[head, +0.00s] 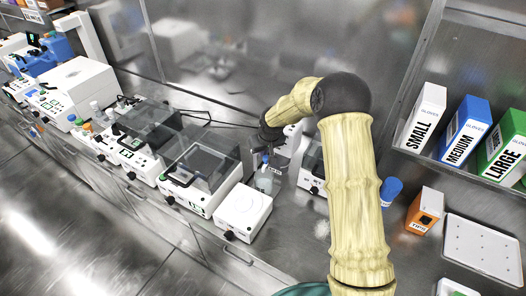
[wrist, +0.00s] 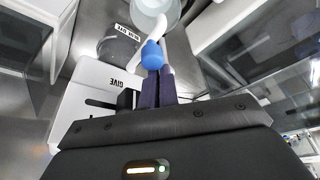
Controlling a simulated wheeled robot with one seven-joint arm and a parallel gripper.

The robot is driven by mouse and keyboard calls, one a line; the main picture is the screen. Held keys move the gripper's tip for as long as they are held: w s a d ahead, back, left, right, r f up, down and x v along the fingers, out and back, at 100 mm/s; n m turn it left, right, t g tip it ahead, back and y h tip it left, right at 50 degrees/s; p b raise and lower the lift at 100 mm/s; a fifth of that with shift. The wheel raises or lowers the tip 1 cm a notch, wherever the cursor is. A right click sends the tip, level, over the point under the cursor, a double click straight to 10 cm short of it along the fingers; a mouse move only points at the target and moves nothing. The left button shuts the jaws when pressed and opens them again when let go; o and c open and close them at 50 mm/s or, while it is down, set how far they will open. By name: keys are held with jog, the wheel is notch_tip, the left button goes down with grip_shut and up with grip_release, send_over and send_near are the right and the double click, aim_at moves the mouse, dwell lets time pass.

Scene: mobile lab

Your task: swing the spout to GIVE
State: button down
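In the wrist view a white curved spout (wrist: 172,28) ends in a blue tip (wrist: 152,55). The blue tip also shows in the head view (head: 266,158), just below my gripper (head: 263,140). In the wrist view my gripper's dark fingers (wrist: 158,76) are close together, right at the blue tip. I cannot tell whether they touch it or only sit beside it. A GIVE label (wrist: 117,82) is on a white device (wrist: 88,76) left of the fingers. A pale round vessel (wrist: 151,10) is beyond the tip.
A dark grey round part with a printed label (wrist: 120,47) stands at the upper left. In the head view, a white box device (head: 243,211) and a clear-lidded device (head: 196,170) crowd the bench to the left. An orange tips box (head: 424,211) and white tray (head: 482,250) lie right.

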jog(key=shift+s+d+f, duration=0.3)
jog(key=shift+s+f, duration=0.05)
jog(key=shift+s, duration=0.2)
jog(key=shift+r+p, duration=0.25)
jog(key=shift+p, duration=0.05)
jog(key=w+a+p+v, duration=0.1)
jog(key=p+v, duration=0.4)
jog(key=v, duration=0.4)
jog(key=shift+d+r, duration=0.4)
jog(key=shift+r, duration=0.2)
